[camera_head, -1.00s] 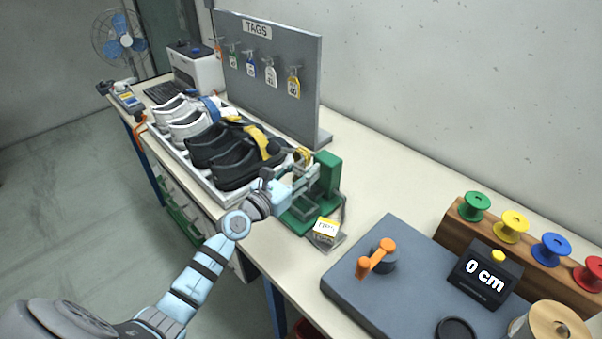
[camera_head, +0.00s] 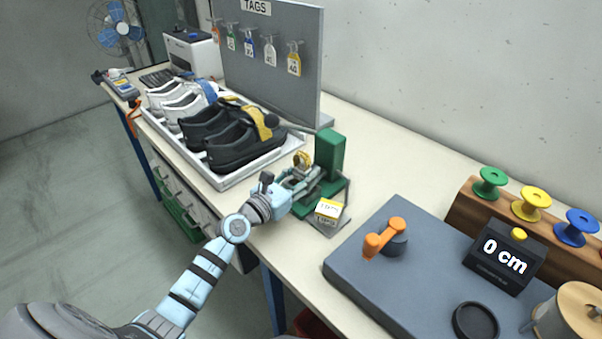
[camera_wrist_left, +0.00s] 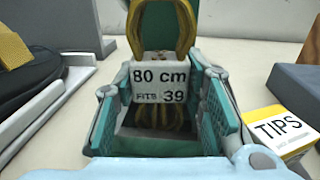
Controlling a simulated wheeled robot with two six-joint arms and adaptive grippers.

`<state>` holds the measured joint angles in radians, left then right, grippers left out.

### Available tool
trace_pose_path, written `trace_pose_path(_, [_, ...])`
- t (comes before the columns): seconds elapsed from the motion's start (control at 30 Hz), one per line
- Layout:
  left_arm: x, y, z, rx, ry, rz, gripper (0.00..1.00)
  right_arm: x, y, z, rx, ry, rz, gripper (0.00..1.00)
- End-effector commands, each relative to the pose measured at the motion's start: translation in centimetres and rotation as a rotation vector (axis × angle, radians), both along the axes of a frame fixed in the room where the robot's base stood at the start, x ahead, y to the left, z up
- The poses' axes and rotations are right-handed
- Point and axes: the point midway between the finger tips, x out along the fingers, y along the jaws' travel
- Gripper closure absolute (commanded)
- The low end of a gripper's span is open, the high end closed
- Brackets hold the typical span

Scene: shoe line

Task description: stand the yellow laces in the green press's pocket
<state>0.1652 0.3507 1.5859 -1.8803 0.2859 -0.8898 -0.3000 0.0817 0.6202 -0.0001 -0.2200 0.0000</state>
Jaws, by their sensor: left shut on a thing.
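The yellow laces (camera_head: 302,160) are a looped bundle with a white label reading 80 cm, fits 39. In the left wrist view the laces (camera_wrist_left: 160,30) stand upright, loop at the top, with the label facing the camera. My left gripper (camera_head: 300,178) is shut on them, one finger on each side of the label. The green press (camera_head: 331,152) stands on the table, its tall block just right of and behind the laces. The laces are low over the press's front part. The pocket is hidden by the gripper, so I cannot tell whether they touch it. My right gripper is out of view.
A yellow-white TIPS box (camera_head: 328,209) sits at the press's front right, close to the left gripper. A shoe tray (camera_head: 225,180) lies left, and the grey tag board (camera_head: 285,60) stands behind. A grey measuring station (camera_head: 350,258) is at right.

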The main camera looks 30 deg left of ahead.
Motion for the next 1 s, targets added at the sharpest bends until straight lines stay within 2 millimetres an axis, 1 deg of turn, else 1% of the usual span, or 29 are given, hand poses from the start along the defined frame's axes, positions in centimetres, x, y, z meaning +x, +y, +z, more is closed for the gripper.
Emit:
trace_pose_path(0.2, [0.0,0.0,0.1,0.000,0.000,0.000,0.84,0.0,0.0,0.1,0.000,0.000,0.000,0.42])
trace_pose_path(0.23, [0.0,0.0,0.1,0.000,-0.001,0.000,0.58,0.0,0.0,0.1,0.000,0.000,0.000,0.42])
trace_pose_path(0.33, [0.0,0.0,0.1,0.000,-0.001,0.000,0.42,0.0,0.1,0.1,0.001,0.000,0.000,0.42])
trace_pose_path(0.37, [0.0,0.0,0.1,0.000,0.000,0.000,0.39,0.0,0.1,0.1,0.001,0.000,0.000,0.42])
trace_pose_path(0.63, [0.0,0.0,0.1,0.000,0.000,0.000,0.39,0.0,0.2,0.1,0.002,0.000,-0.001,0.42])
trace_pose_path(0.73, [-0.7,0.2,0.0,0.000,0.002,0.001,0.39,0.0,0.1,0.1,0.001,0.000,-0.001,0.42])
trace_pose_path(0.77, [-1.1,0.3,0.0,0.001,0.002,0.001,0.39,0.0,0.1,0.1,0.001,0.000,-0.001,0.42])
trace_pose_path(0.87, [-3.3,0.7,0.0,0.005,0.002,-0.002,0.39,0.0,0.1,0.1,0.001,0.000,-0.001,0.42])
trace_pose_path(1.0, [-7.2,1.7,-0.1,0.006,0.005,-0.002,0.39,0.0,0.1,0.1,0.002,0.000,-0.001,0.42])
